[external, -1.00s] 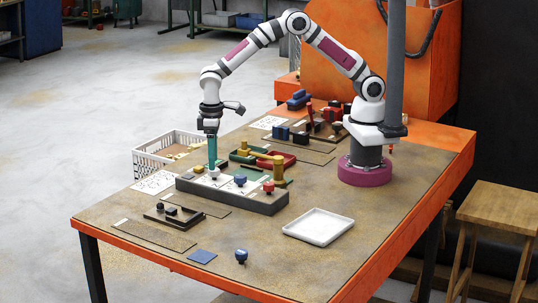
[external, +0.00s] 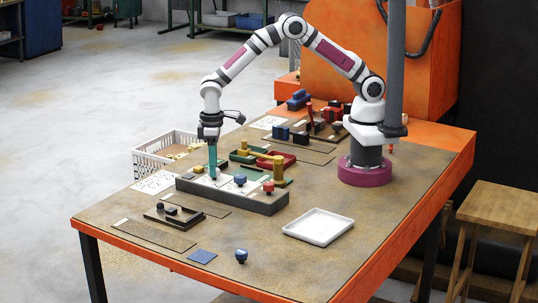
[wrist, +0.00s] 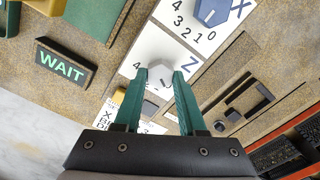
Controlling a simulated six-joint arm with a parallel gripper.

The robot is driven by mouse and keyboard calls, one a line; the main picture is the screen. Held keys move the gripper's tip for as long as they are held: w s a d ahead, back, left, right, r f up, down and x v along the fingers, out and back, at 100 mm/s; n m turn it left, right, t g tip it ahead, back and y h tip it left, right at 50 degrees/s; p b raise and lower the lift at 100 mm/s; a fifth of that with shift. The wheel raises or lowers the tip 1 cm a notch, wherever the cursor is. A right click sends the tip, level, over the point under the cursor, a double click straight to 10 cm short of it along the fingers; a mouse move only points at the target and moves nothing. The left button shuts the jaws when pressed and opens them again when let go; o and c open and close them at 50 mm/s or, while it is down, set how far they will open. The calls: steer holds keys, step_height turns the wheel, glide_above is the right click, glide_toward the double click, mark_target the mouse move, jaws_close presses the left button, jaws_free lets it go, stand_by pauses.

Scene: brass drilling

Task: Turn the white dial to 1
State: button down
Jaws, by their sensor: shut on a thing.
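The white dial (wrist: 159,78) sits on a white plate marked Z (wrist: 190,66) in the wrist view. The plate's digits are partly hidden by my fingers, and I cannot tell which number the dial points to. My gripper (wrist: 160,76) has its two teal fingers on either side of the dial, shut on it. In the external view my gripper (external: 213,172) points straight down at the left end of the dark dial block (external: 262,207), with the dial mostly hidden between the fingers.
A blue dial (external: 240,180) and a red dial (external: 268,187) stand on the same block, to the right. A yellow-handled tool (external: 262,154) lies behind it. A WAIT sign (wrist: 66,62) shows in the wrist view. A white tray (external: 318,226) is at the front right.

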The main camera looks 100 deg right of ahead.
steer(key=shift+m, duration=2.8)
steer(key=shift+c, duration=2.4)
jaws_free()
step_height(320, 180, up, 16)
steer(key=shift+f, duration=0.15)
